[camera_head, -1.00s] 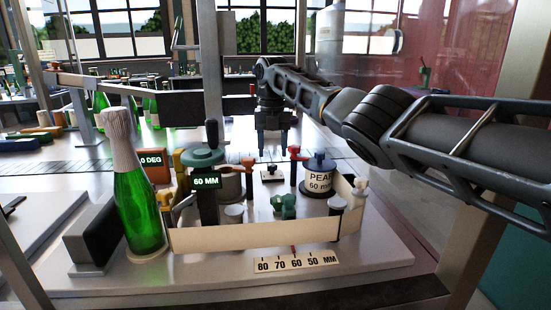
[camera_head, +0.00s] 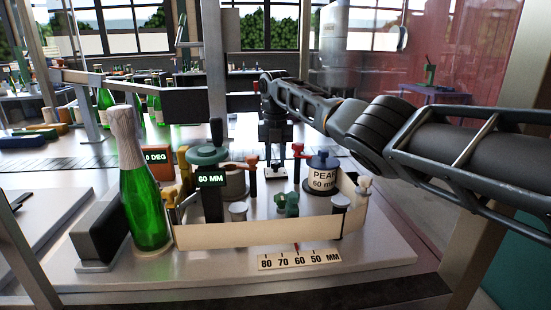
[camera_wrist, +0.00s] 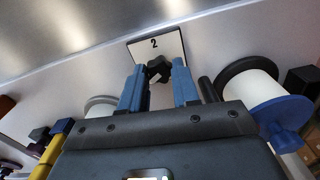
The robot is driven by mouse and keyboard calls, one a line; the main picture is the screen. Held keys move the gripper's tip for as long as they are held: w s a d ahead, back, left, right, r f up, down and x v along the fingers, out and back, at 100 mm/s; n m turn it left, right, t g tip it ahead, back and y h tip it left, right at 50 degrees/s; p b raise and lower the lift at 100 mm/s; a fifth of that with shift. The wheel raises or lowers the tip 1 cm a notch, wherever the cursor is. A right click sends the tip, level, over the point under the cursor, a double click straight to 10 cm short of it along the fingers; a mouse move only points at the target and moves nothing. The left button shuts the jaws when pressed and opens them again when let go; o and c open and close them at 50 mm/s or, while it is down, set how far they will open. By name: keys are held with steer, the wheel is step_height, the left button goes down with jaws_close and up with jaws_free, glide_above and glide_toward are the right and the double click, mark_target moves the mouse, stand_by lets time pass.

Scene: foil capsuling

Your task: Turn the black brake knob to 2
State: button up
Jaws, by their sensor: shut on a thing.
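The black brake knob (camera_wrist: 158,71) is a small star-shaped knob in front of a white plate (camera_wrist: 170,48) marked "2" in the wrist view. My gripper (camera_wrist: 159,86) has its blue fingers on both sides of the knob and is shut on it. In the head view my gripper (camera_head: 273,158) points down over the small white plate (camera_head: 276,174), between the two spools. The knob is mostly hidden there by the fingers. I cannot make out a pointer mark on the knob.
A spool labelled PEARL (camera_head: 321,178) stands right of my gripper, with a red-topped post (camera_head: 297,164) beside it. A cream strip (camera_head: 258,235) runs in front. A green bottle (camera_head: 144,190) stands at left.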

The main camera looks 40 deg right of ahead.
jaws_close()
steer(key=shift+m, duration=0.4)
steer(key=m+p, duration=0.2)
steer(key=m, duration=0.2)
steer(key=shift+r+m+p, duration=0.1)
steer(key=shift+m+p, duration=0.2)
steer(key=m+p, duration=0.1)
steer(key=m, duration=0.5)
steer(key=shift+p, duration=0.4)
steer(key=m+p, duration=0.1)
steer(key=m, duration=0.5)
steer(key=shift+m, duration=0.4)
steer(key=m, duration=0.5)
steer(key=shift+p, duration=0.3)
steer(key=shift+m, duration=0.4)
